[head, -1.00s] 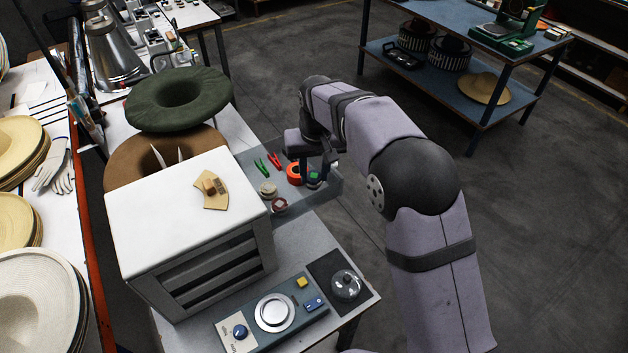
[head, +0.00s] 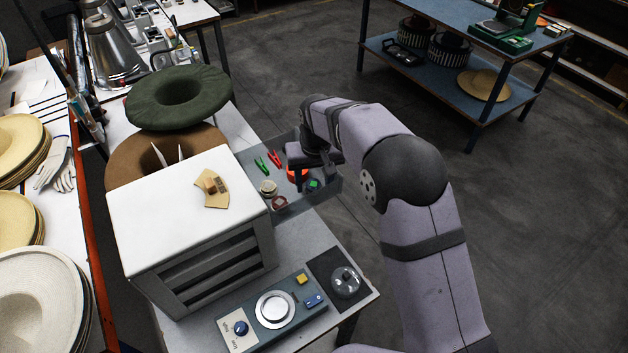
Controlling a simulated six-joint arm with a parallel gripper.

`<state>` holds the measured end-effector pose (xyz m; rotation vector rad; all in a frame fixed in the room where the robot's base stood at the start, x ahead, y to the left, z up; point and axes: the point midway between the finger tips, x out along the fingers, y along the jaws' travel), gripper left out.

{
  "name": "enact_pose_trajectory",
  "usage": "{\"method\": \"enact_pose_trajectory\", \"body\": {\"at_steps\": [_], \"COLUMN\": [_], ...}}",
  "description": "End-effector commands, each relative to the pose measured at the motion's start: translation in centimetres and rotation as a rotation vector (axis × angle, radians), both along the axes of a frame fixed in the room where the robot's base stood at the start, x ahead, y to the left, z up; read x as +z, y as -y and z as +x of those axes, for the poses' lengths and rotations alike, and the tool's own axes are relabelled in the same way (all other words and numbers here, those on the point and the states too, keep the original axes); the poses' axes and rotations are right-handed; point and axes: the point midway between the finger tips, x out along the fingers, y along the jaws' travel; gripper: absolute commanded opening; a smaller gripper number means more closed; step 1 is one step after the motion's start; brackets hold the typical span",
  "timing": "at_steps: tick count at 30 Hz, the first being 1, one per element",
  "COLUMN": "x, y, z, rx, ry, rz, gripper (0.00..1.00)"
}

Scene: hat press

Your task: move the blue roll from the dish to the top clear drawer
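The clear drawer (head: 328,193) is pulled out at the top of the white cabinet (head: 175,205). My gripper (head: 299,166) is over its far right part. My wrist hides its fingertips, so I cannot tell whether it is open or shut. A small green and bluish piece (head: 313,185) lies in the drawer just below my gripper; whether this is the blue roll is not clear. A round silver dish (head: 275,310) on the control panel looks empty. A clear round dish or lid (head: 346,281) sits on the dark pad.
The drawer also holds a green clip (head: 261,164), a red clip (head: 275,160), an orange roll (head: 297,175), a beige roll (head: 268,187) and a red-rimmed roll (head: 279,202). A tan piece (head: 216,194) lies on the cabinet top. Hats (head: 180,98) stand behind.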

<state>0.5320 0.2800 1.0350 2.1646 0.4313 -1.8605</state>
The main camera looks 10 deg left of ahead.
Motion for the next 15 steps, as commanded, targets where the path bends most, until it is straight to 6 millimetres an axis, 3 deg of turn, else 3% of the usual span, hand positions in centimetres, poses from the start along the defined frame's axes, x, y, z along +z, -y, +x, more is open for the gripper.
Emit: {"method": "enact_pose_trajectory", "body": {"at_steps": [10,15], "x": [0.7,2.8], "y": [0.0,0.1], "z": [0.0,-0.3], "rx": [0.0,0.0], "ry": [0.001,0.004], "rz": [0.0,0.003], "gripper": [0.5,0.5]}}
